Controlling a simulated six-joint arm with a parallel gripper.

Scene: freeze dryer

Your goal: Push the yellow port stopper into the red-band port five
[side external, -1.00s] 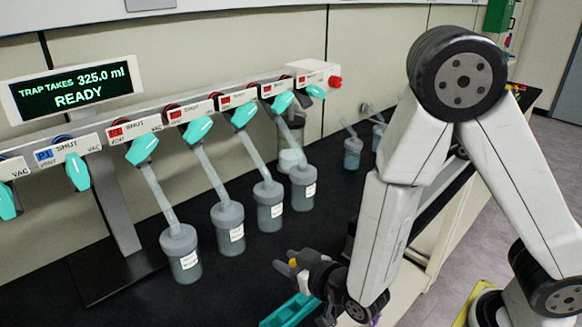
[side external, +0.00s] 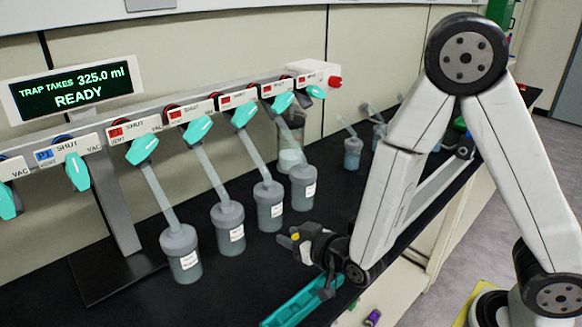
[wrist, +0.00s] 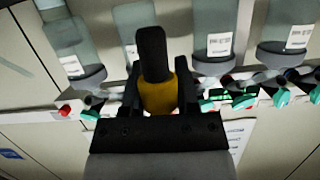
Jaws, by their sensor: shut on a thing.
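The yellow port stopper (side external: 295,237) is between the fingertips of my gripper (side external: 298,242), which is shut on it above the front part of the black bench. In the wrist view the stopper (wrist: 158,96) has a yellow body, with a dark grey stem pointing away from my gripper (wrist: 160,105). Several red-band ports (side external: 190,113) run along the manifold rail, with turquoise valve handles and flasks hanging below some of them. I cannot read which one is port five. My gripper is apart from the rail, to the right of and in front of the flasks.
Hanging flasks (side external: 181,252) stand between my gripper and the rail. A turquoise tray (side external: 290,304) lies below my gripper at the bench's front edge. A display (side external: 70,88) reads READY. More glassware (side external: 352,152) stands at the back right.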

